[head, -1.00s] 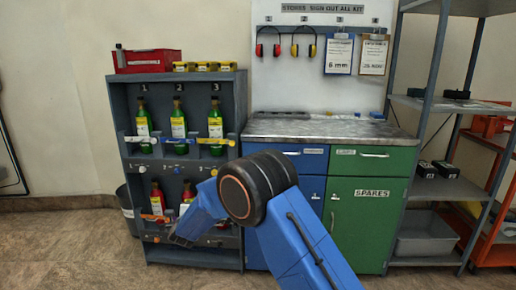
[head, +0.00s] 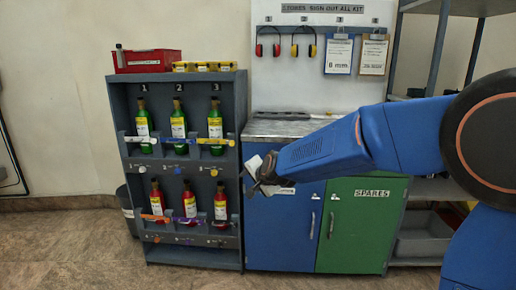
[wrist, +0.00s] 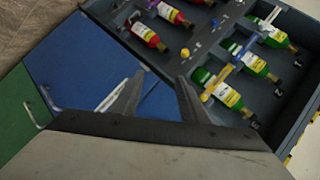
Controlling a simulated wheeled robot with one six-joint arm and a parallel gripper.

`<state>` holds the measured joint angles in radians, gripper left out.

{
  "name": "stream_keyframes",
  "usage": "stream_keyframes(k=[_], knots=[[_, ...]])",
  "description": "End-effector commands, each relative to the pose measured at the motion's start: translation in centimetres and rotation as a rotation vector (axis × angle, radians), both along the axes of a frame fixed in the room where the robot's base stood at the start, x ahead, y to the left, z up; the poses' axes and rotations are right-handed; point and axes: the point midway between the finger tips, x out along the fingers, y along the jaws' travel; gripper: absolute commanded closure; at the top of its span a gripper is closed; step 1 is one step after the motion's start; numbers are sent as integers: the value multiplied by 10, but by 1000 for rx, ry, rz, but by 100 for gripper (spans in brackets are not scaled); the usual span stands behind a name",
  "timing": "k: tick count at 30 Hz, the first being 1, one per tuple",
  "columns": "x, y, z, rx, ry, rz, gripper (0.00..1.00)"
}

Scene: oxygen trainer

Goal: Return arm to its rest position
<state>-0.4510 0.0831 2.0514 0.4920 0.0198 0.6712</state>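My gripper (head: 262,178) is in front of the blue cabinet doors, just right of the bottle rack (head: 243,130) in the head view. In the wrist view its two fingers (wrist: 160,92) stand apart with nothing between them, the blue cabinet door (wrist: 95,60) behind. My blue arm reaches in from the right edge of the head view. The rack holds green bottles (head: 179,125) on its upper shelf and red bottles (head: 190,203) on its lower shelf, each shelf numbered or marked with coloured bars.
A workbench with a metal top (head: 280,128) stands right of the rack, above blue and green (head: 362,225) doors. A red bin (head: 147,60) sits on the rack. Grey shelving (head: 440,190) stands at the right. The floor in front is clear.

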Motion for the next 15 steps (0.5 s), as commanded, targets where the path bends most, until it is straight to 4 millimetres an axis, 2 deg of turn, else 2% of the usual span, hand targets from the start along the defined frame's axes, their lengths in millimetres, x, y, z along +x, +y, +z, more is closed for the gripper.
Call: stream_keyframes(k=[1, 6, 15], knots=[[-13, -18, 8, -28, 0, 15, 60], [-59, -68, 21, -139, 14, 84, 60], [-151, -151, 27, -340, 52, 198, 60]])
